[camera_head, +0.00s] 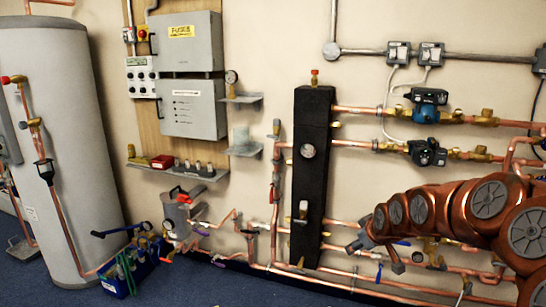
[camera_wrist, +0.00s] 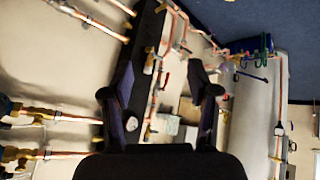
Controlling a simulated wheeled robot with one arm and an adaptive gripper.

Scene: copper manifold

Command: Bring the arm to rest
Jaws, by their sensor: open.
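My arm (camera_head: 440,205), copper-coloured with grey round caps, reaches in from the right in the head view. It is bent and stretched toward the lower middle of the pipework. My gripper (camera_wrist: 161,72) shows in the wrist view with its two dark fingers spread apart and nothing between them. In the head view my gripper (camera_head: 375,256) is small, in front of the lower copper pipes and right of the tall black manifold column (camera_head: 312,130). I cannot tell how close the fingers are to the pipes.
Pumps (camera_head: 427,105) and valves on copper pipes fill the wall above my arm. A grey fuse box (camera_head: 190,107), small shelves (camera_head: 180,171) and a large pale tank (camera_head: 62,150) stand left. A blue tool crate (camera_head: 125,277) is on the blue floor (camera_head: 215,285), which is clear in front.

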